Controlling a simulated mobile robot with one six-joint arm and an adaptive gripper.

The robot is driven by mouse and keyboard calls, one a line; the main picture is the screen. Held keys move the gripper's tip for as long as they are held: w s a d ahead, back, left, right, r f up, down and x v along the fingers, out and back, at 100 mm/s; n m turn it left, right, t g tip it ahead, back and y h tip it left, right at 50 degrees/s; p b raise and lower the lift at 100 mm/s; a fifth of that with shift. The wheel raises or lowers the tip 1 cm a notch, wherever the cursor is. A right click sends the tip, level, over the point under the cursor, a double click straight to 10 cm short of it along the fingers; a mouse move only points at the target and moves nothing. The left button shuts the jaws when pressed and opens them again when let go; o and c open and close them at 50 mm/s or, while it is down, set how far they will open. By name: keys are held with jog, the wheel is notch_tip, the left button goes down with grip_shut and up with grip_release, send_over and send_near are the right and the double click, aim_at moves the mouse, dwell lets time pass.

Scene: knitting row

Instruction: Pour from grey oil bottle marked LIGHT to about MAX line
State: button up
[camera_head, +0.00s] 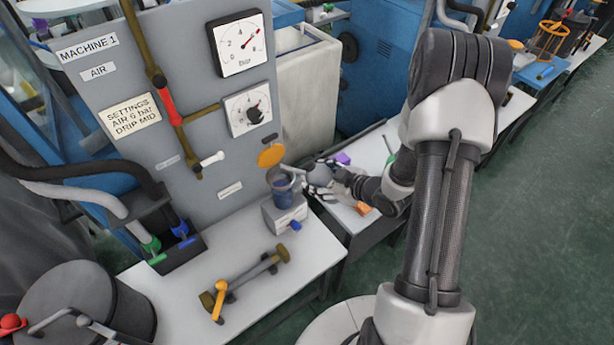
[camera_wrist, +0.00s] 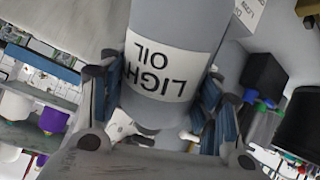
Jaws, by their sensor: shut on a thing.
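The grey oil bottle (camera_wrist: 172,22) fills the middle of the wrist view, its white label reading LIGHT OIL upside down. My gripper (camera_wrist: 160,100) is shut on it, with a blue-padded finger on each side. In the head view the bottle (camera_head: 318,175) is small and tilted, lying toward the left. Its narrow end is close above the dark blue, see-through cup (camera_head: 284,189) on a light grey block. The cup seems uncapped, with an orange disc (camera_head: 270,156) standing up behind it. The MAX line, the oil level and any stream are too small to make out.
The grey MACHINE 1 panel (camera_head: 190,100) with two dials stands close behind the cup. A blue-handled tap (camera_head: 295,226) sticks out of the block's front. A rod with an orange lever (camera_head: 220,298) lies on the white table. Small coloured items sit on the right-hand table.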

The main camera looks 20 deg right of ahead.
aim_at(331, 172)
jog(key=shift+r+p, duration=0.3)
jog(key=shift+p, duration=0.75)
jog(key=shift+s+d+f+t+y+b, duration=0.2)
jog(key=shift+s+d+t+y+b, duration=0.05)
jog(key=shift+d+t+y+b, duration=0.15)
jog(key=s+d+t+y+b, duration=0.1)
jog(key=s+d+r+m+t+y+b, duration=0.1)
jog(key=d+b, duration=0.1)
jog(key=shift+m, duration=0.3)
jog(key=shift+s+d+r+m+t+y+b, duration=0.3)
jog(key=shift+d+r+t+y+b, duration=0.2)
jog(key=shift+t+b, duration=0.3)
jog(key=shift+s+d+r+t+b, duration=0.2)
jog(key=shift+d+r+t+b, duration=0.1)
jog(key=shift+d+r+b, duration=0.1)
jog(key=shift+a, duration=0.15)
jog(key=a+r+n+g+y, duration=0.3)
jog(key=a+n+g+y, duration=0.1)
jog(key=a, duration=0.9)
jog(key=shift+a+r+g+y, duration=0.3)
jog(key=shift+g+y, duration=0.2)
jog(key=shift+y, duration=0.5)
